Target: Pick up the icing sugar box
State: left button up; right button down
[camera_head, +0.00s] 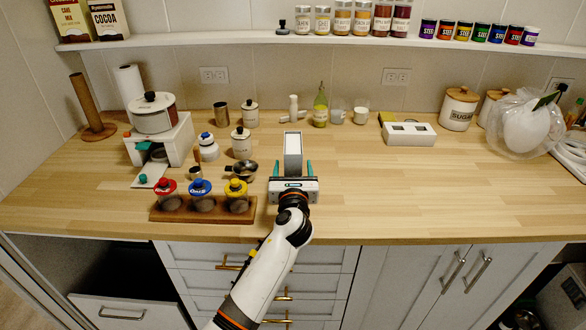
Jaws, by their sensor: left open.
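A white and grey upright box (293,147), which I take to be the icing sugar box, stands on the wooden counter near the middle of the head view. No label on it can be read. My left gripper (293,169) reaches in from the front with its teal fingers apart, one on each side of the box's lower part. The fingers look open, and I cannot tell whether either touches the box. The gripper body hides the box's bottom. My right gripper is not in view.
A wooden rack (204,215) with several lidded jars sits just left of the gripper. A dark pan (241,170) and a white canister (241,143) stand left of the box. The counter's right front is clear.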

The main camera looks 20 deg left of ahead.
pick_arm(q)
jog(key=x, duration=0.2)
jog(key=shift+w+f, duration=0.1)
jog(key=shift+w, duration=0.2)
jog(key=shift+s, duration=0.15)
jog(key=shift+c, duration=1)
jog(key=c, duration=0.9)
jog(key=shift+c, duration=0.6)
